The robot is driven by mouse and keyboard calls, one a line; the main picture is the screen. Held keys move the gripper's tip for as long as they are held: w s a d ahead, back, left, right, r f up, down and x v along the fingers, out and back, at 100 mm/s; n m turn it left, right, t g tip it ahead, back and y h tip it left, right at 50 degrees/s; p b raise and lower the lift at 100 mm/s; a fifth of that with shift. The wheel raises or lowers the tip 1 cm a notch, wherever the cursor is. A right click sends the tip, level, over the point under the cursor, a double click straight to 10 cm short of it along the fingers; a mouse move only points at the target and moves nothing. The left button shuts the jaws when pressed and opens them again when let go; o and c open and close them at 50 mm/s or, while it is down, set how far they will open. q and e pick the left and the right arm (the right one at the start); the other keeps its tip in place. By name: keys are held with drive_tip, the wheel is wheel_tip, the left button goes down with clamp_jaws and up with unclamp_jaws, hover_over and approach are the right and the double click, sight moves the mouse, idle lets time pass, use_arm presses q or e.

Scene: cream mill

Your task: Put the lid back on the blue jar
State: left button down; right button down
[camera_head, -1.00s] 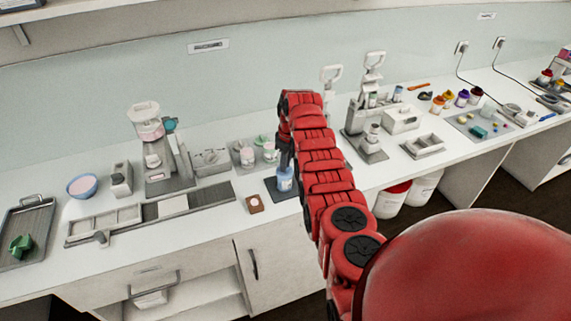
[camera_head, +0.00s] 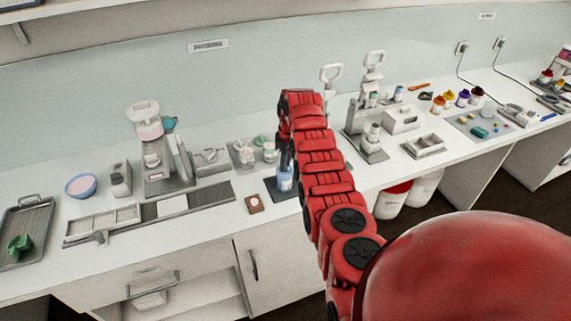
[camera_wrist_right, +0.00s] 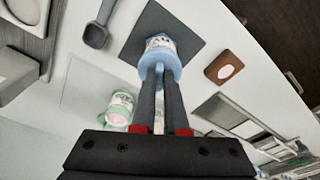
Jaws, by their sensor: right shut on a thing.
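The blue jar (camera_head: 285,183) stands upright on a dark mat (camera_head: 272,194) near the middle of the counter. In the right wrist view the jar's pale label (camera_wrist_right: 158,42) shows beyond a light blue lid (camera_wrist_right: 163,60). My right gripper (camera_wrist_right: 162,76) is shut on the lid's narrow blue grip, directly over the jar. The lid lines up with the jar's top; I cannot tell whether it is fully seated. In the head view the gripper (camera_head: 285,158) is dark and partly hidden by my red arm. My left gripper is in no view.
A brown block with a pale disc (camera_head: 254,204) lies left of the mat. A grey scoop (camera_wrist_right: 96,35) and a pink jar with a green rim (camera_wrist_right: 121,108) are near the mat in the wrist view.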

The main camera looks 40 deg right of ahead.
drive_tip(key=shift+c, duration=1.9)
unclamp_jaws()
drive_tip(key=shift+r, duration=2.3)
drive_tip(key=shift+c, duration=0.3)
clamp_jaws()
drive_tip(key=shift+b, duration=0.3)
